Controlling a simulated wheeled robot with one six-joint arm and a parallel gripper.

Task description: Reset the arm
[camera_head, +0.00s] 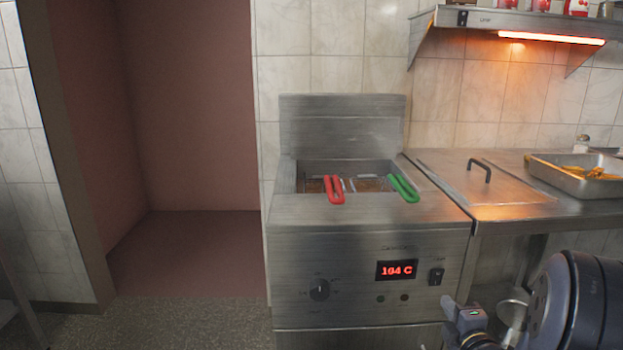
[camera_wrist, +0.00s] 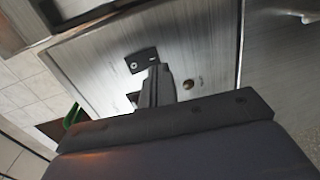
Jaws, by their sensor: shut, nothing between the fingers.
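My gripper (camera_wrist: 158,72) shows in the wrist view as dark fingers shut together, with nothing between them. It points toward a pale steel surface that has a dark fitting and a small brass-coloured round spot. I cannot tell how far the fingertips are from that surface. In the head view, part of my arm (camera_head: 575,305) is at the lower right, in front of the counter. I cannot make out the fingertips there.
A steel fryer (camera_head: 370,225) stands in the middle, with a red handle (camera_head: 333,190) and a green handle (camera_head: 403,188) over its well. To its right are a lid with a black handle (camera_head: 480,167) and a food tray (camera_head: 575,178). A heated shelf (camera_head: 520,20) hangs above. Open floor (camera_head: 190,320) is left.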

